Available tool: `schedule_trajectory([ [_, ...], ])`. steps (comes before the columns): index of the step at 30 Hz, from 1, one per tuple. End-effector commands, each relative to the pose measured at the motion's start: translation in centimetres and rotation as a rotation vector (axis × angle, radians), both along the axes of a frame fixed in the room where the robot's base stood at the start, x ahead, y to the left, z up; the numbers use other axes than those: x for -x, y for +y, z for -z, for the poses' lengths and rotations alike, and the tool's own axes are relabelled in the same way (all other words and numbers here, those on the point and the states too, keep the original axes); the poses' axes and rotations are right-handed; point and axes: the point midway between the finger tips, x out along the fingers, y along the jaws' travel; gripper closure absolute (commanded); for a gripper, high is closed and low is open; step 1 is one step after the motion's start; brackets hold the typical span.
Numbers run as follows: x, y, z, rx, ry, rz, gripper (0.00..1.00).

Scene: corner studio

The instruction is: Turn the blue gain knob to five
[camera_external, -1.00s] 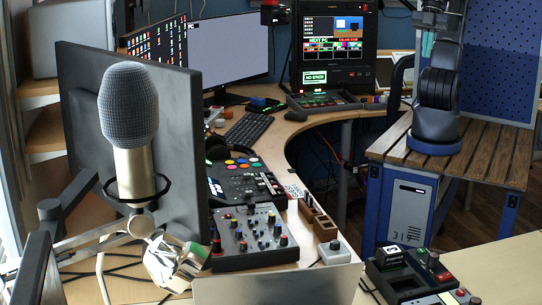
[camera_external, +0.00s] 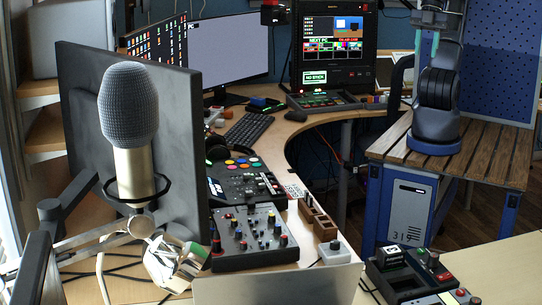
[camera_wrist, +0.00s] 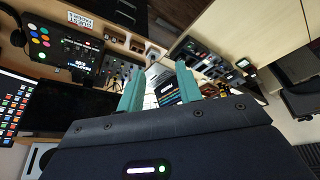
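A small mixer (camera_external: 252,252) with several small knobs in red, blue and dark caps lies on the desk behind the microphone. The knobs are too small to read, and I cannot tell which one is the gain knob or where it points. The mixer also shows in the wrist view (camera_wrist: 118,70), in the distance beyond my fingers. My gripper (camera_wrist: 160,68) has two teal fingers standing well apart with nothing held between them. It is far from the mixer. In the external view my arm rises at the right and its upper end is cut off by the frame.
A large microphone (camera_external: 130,110) and a monitor's back (camera_external: 165,120) stand left of the mixer. A switcher with coloured buttons (camera_external: 240,182) sits behind it. A wooden holder (camera_external: 318,218) and a white box with a knob (camera_external: 334,252) stand right of it. A dark control box (camera_external: 400,280) lies lower right.

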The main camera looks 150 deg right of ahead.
Motion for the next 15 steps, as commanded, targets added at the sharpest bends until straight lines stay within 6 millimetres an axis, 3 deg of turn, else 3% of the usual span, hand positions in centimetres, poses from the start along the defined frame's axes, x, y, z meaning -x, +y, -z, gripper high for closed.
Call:
schedule_trajectory([
  [5,-3.5,-0.7,-1.2,0.036,0.033,-0.046,0.63],
  [15,-12.4,-2.9,-2.8,0.113,0.107,-0.178,0.63],
])
